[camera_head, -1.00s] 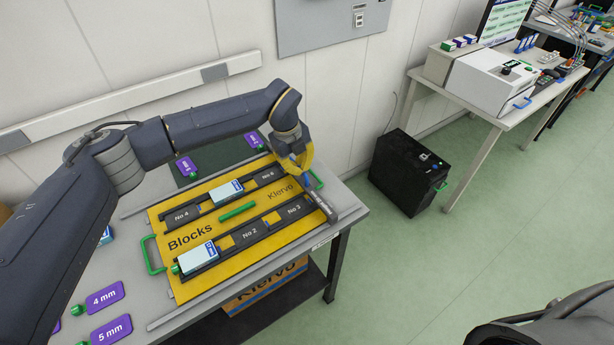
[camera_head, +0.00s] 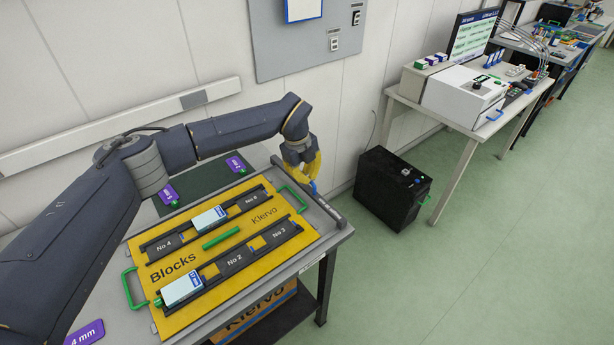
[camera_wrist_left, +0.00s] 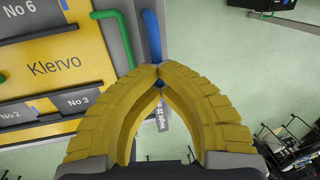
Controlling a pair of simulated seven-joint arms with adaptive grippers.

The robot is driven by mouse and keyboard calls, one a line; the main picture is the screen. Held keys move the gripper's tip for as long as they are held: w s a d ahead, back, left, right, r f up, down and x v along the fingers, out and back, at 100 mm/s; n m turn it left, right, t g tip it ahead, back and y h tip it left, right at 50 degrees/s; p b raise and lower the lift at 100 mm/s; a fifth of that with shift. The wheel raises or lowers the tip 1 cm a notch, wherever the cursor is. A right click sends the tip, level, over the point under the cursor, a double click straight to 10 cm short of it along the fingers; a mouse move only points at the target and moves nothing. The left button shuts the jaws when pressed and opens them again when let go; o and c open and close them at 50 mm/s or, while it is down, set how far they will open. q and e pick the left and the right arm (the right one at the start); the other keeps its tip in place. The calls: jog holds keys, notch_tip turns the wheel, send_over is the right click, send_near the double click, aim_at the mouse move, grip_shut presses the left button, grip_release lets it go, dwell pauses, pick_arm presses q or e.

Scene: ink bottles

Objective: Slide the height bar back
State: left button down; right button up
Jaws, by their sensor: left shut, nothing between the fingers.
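The height bar (camera_head: 329,209) is a dark bar along the right edge of the yellow Blocks board. It also shows in the left wrist view, where its height label (camera_wrist_left: 162,118) is partly hidden by the fingers. A blue handle (camera_wrist_left: 151,36) shows just beyond the fingertips. My left gripper (camera_head: 312,181) is over the board's right edge, by the bar. In the left wrist view its yellow fingers (camera_wrist_left: 158,78) meet at the tips with nothing held. A blue piece shows at the tips; I cannot tell whether they touch it. My right gripper is not in view.
The yellow board (camera_head: 160,249) carries dark block tracks and a green handle (camera_head: 291,198) near the bar. Purple tags lie on the table. A black box (camera_head: 389,188) stands on the floor to the right, beside free floor. The wall is behind the table.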

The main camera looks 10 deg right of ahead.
pick_arm(q)
jog(key=c, duration=1.5)
grip_release()
jog(key=shift+d, duration=0.15)
notch_tip(320, 180, up, 12)
jog(key=s+a, duration=0.1)
jog(key=a, duration=0.1)
jog(key=shift+f, duration=0.15)
jog(key=shift+s, duration=0.1)
